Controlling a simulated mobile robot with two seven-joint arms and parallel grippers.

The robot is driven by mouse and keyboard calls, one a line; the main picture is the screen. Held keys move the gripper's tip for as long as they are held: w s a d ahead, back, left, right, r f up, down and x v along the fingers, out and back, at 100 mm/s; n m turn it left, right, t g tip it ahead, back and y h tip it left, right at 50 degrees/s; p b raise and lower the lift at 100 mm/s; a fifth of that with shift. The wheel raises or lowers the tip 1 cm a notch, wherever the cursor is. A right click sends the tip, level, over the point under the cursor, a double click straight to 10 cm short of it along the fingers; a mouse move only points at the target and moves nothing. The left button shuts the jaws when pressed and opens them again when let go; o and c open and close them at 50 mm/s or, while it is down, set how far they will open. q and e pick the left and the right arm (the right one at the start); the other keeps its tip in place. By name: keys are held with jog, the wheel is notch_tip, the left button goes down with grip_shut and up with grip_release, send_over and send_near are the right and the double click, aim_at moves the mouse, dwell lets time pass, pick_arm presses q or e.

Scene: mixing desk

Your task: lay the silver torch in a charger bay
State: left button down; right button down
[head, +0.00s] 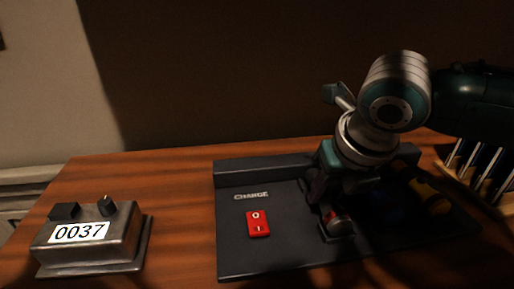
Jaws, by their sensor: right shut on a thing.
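The dark charger (285,255) lies on the desk, with the word CHARGE and a red switch (258,223) on its left part. My right gripper (325,205) is low over the middle of the charger, pointing down and shut on the silver torch (339,224). Only a rounded, reddish-silver end of the torch shows below the fingers, at or just above a bay. My gripper hides the rest, so I cannot tell whether it touches the bay floor. A yellow torch (429,192) lies at the charger's right side, with a dark blue shape beside it. My left gripper is out of view.
A wooden rack (478,185) with several metal rods stands at the right edge. The desk between box and charger is clear.

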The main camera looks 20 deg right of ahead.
jog(key=c, duration=1)
grip_release()
jog(key=shift+f, duration=0.1)
jog(key=o, duration=0.5)
